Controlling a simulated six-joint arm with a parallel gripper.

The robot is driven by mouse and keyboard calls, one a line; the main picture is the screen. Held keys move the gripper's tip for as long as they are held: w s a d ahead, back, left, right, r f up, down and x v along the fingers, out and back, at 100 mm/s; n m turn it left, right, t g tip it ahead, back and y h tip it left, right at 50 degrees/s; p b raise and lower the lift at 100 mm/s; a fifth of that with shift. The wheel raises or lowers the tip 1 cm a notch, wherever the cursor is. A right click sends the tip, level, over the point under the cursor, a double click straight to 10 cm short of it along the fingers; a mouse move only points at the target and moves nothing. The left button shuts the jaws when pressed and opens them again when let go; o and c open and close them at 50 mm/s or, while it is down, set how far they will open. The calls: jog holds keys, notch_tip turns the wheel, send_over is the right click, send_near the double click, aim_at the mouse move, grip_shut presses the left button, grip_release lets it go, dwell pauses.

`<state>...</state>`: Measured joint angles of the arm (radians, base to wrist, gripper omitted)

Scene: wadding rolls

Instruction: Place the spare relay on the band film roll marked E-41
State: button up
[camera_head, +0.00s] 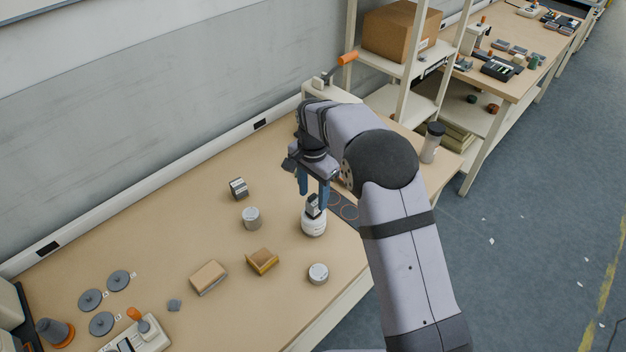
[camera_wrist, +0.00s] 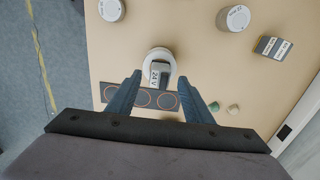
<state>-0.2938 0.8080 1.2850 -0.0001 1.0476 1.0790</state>
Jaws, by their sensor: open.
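The spare relay (camera_head: 313,206), a small grey block, appears upright on top of a white roll (camera_head: 314,227) in the head view. In the wrist view the relay (camera_wrist: 159,73) shows a pale label reading "24 V", with the roll (camera_wrist: 155,53) behind it. My gripper (camera_head: 312,197) is open, its blue fingers on either side of the relay; the wrist view shows gaps beside it (camera_wrist: 160,78). Two more pale rolls (camera_head: 252,218) (camera_head: 318,273) stand nearby. I cannot read which roll is marked E-41.
A dark labelled block (camera_head: 239,188) lies beyond the rolls. A tan block (camera_head: 209,277) and a yellow-brown open holder (camera_head: 262,261) lie toward the front. A dark mat with rings (camera_head: 343,208) is beside the gripper. A bottle (camera_head: 432,143) stands at the right.

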aim_at(313, 201)
notch_tip(313, 201, up, 7)
jog(key=b, duration=0.1)
dwell(0.3)
jog(key=shift+r, duration=0.1)
jog(key=s+d+f+n, duration=0.2)
jog(key=s+d, duration=0.3)
jog(key=s, duration=0.4)
jog(key=s+d+f+n, duration=0.2)
jog(key=s+d+n, duration=0.2)
jog(key=s, duration=0.5)
jog(key=s+d+f+n, duration=0.1)
jog(key=s+d+n, duration=0.2)
jog(key=s+d, duration=0.3)
jog(key=s, duration=0.3)
jog(key=shift+s+f, duration=0.35)
jog(key=shift+f, duration=0.05)
